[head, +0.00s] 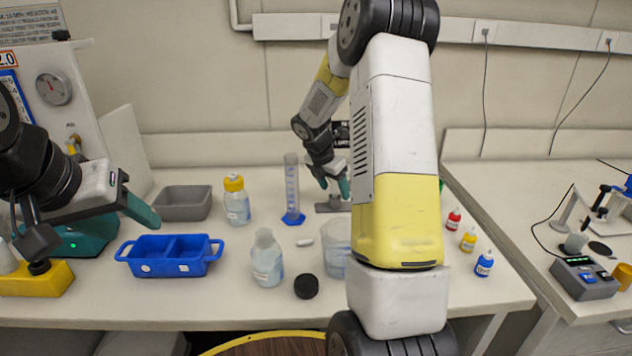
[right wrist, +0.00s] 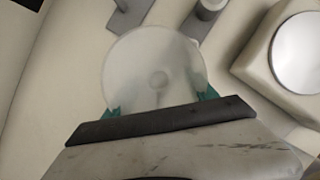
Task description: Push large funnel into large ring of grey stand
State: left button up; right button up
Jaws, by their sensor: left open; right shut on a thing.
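The large funnel (right wrist: 150,50) is a translucent whitish cone whose round mouth faces the camera in the right wrist view. My right gripper (right wrist: 160,103) is shut on it, with teal fingertips at its near rim. In the head view my right gripper (head: 334,184) is at the back of the table, just above a grey base (head: 328,206) that seems to be the grey stand's. My arm hides most of the stand there. Grey parts (right wrist: 128,14) show beyond the funnel in the wrist view; I cannot make out the large ring. My left gripper (head: 133,196) is open and empty.
A measuring cylinder (head: 292,190) stands left of the grey base. A yellow-capped bottle (head: 236,200), a clear bottle (head: 267,260), a beaker (head: 336,255) and a black cap (head: 307,287) stand nearby. A blue tray (head: 170,256) is below my left gripper.

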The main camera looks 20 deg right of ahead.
jog(key=shift+f, duration=0.8)
dwell(1.0)
jog(key=o, duration=1.5)
